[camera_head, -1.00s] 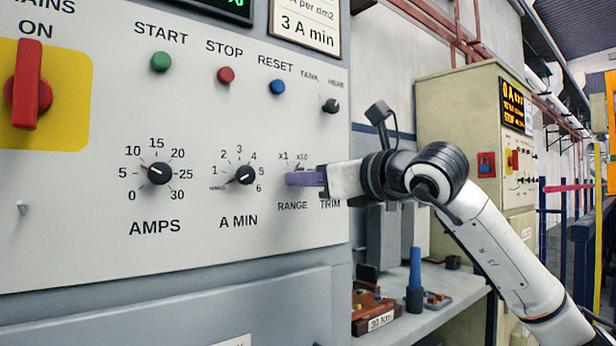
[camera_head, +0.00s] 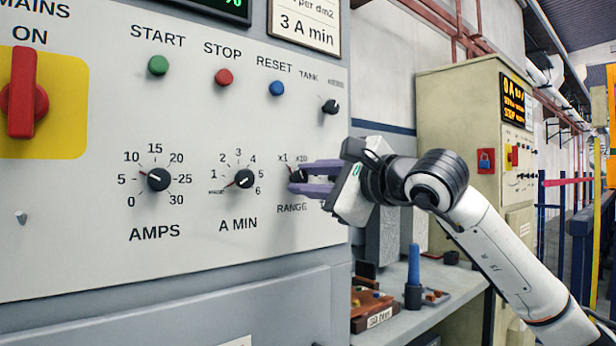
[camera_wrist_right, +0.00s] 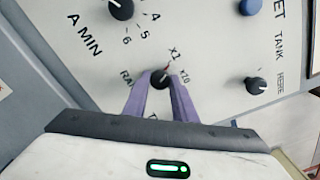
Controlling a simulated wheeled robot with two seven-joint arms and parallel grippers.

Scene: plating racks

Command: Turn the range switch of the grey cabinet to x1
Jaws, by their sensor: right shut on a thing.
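The grey cabinet (camera_head: 230,100) fills the left and middle of the head view. Its range switch (camera_head: 298,176) is a small black knob above the RANGE label, with x1 at its upper left and x10 at its upper right. My right gripper (camera_head: 300,179) has its two purple fingers on either side of the knob, shut on it. In the right wrist view the range switch (camera_wrist_right: 160,77) sits between the fingertips, and its red pointer mark appears to lean toward x1. The fingers partly hide the knob. My left gripper is not in view.
The A MIN knob (camera_head: 244,179) is left of the range switch, and the TANK knob (camera_head: 330,107) is above right. The blue RESET button (camera_head: 277,88) is above. A shelf (camera_head: 440,309) with small items lies below my right arm. A beige cabinet (camera_head: 455,130) stands behind.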

